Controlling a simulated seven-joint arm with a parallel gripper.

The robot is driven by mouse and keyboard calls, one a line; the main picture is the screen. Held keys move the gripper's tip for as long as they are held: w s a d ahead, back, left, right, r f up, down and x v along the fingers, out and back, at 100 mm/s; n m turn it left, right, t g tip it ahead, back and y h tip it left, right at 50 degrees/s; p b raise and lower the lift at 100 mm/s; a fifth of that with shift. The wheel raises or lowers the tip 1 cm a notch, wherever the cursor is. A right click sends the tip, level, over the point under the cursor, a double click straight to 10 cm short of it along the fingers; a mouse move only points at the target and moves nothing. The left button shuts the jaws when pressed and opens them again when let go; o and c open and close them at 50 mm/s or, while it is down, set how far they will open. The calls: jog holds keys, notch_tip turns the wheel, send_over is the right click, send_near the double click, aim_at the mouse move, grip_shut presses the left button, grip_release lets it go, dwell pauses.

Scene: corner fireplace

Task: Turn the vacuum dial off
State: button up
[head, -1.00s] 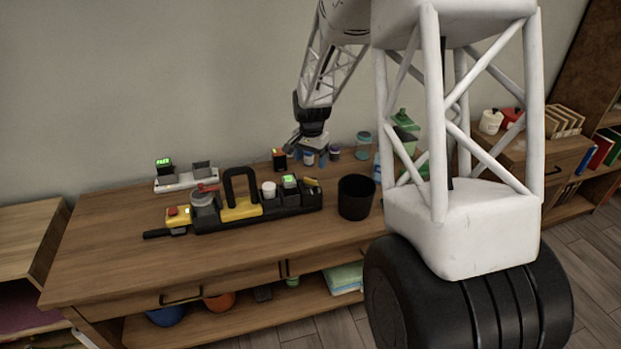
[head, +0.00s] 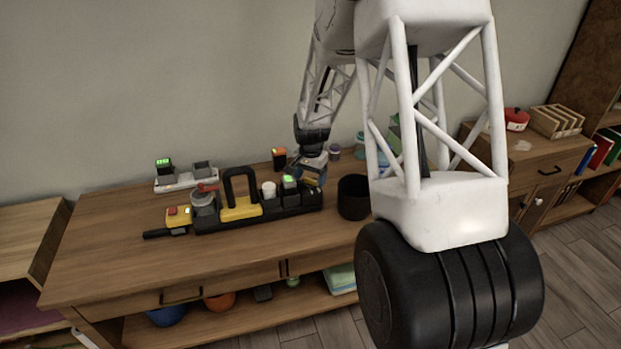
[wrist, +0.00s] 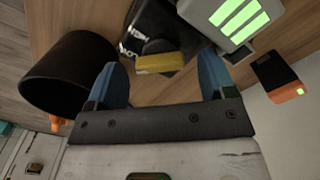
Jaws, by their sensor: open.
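What looks like the vacuum dial (wrist: 155,63), a yellow bar by a dark round part, shows on a black block with white lettering in the wrist view. It lies between and just beyond the blue fingertips of my gripper (wrist: 160,72). The lettering is partly cut off, and I cannot tell the dial's setting. My gripper is open and empty, and I see no contact with the dial. In the head view my gripper (head: 314,178) is over the right end of the black tool tray (head: 218,222), hiding that end in part.
A black cup (head: 353,197) stands right of the tray, close beside the fingers in the wrist view (wrist: 62,78). A unit with a green display (wrist: 232,18) and an orange-black device (wrist: 280,78) are on the other side. The desk front (head: 120,265) is clear.

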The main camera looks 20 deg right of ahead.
jog(key=shift+f, duration=0.35)
jog(key=c, duration=0.9)
jog(key=shift+c, duration=0.2)
jog(key=shift+n, duration=0.3)
jog(key=n, duration=0.4)
jog(key=shift+n, duration=2.2)
